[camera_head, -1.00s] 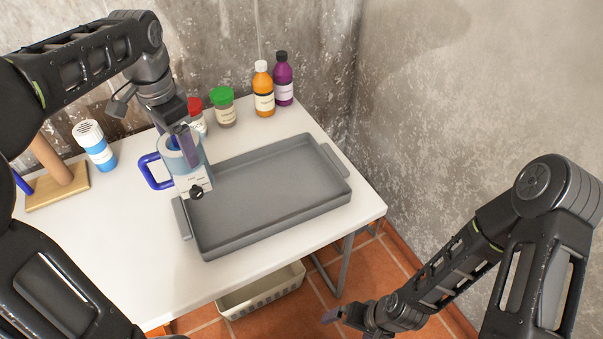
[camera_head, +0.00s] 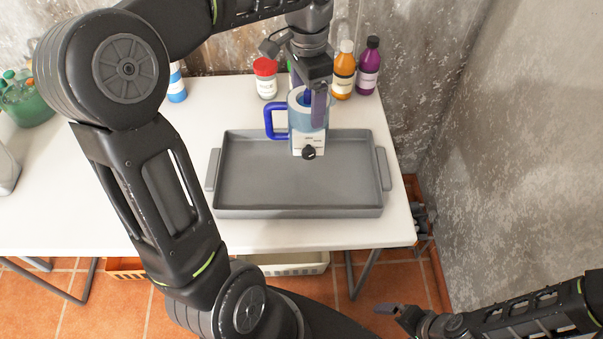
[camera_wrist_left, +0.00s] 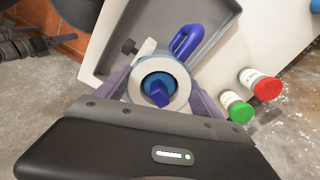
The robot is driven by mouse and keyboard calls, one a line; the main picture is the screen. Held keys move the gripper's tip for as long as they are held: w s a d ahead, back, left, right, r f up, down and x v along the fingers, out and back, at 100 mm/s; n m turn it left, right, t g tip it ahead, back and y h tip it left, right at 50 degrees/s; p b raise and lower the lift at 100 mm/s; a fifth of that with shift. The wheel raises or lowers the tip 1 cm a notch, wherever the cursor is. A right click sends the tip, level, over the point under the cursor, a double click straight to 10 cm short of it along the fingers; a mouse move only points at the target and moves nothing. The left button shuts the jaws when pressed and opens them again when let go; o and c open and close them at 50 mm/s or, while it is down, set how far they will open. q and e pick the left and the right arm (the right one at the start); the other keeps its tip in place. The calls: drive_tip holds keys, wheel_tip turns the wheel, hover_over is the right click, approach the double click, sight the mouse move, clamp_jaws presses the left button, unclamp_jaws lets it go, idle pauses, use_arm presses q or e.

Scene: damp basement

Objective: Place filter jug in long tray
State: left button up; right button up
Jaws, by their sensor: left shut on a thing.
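The filter jug (camera_head: 308,133) is pale blue and white with a blue handle and a dark round knob low on its front. My left gripper (camera_head: 308,100) is shut on the jug's upper part and holds it upright at the back middle of the long tray (camera_head: 240,190). I cannot tell whether its base touches the tray. The grey tray lies on the white table. In the left wrist view the jug (camera_wrist_left: 163,75) sits between the two fingers, with the tray (camera_wrist_left: 100,45) beyond it. My right gripper (camera_head: 390,309) is at the lower right, away from the table; its finger gap is unclear.
A red-capped jar (camera_head: 265,78), an orange bottle (camera_head: 343,70) and a purple bottle (camera_head: 368,66) stand behind the tray. A blue bottle (camera_head: 176,85) is at the back left. A pale basket (camera_head: 290,264) is below.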

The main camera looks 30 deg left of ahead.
sight(307, 134)
use_arm(q)
drive_tip(key=shift+d+f, duration=0.1)
drive_tip(key=shift+f, duration=0.05)
drive_tip(key=shift+w+f, duration=0.1)
drive_tip(key=shift+f, duration=2.85)
drive_tip(key=shift+f, duration=1.95)
drive_tip(key=o, duration=2.1)
drive_tip(key=shift+f, duration=0.1)
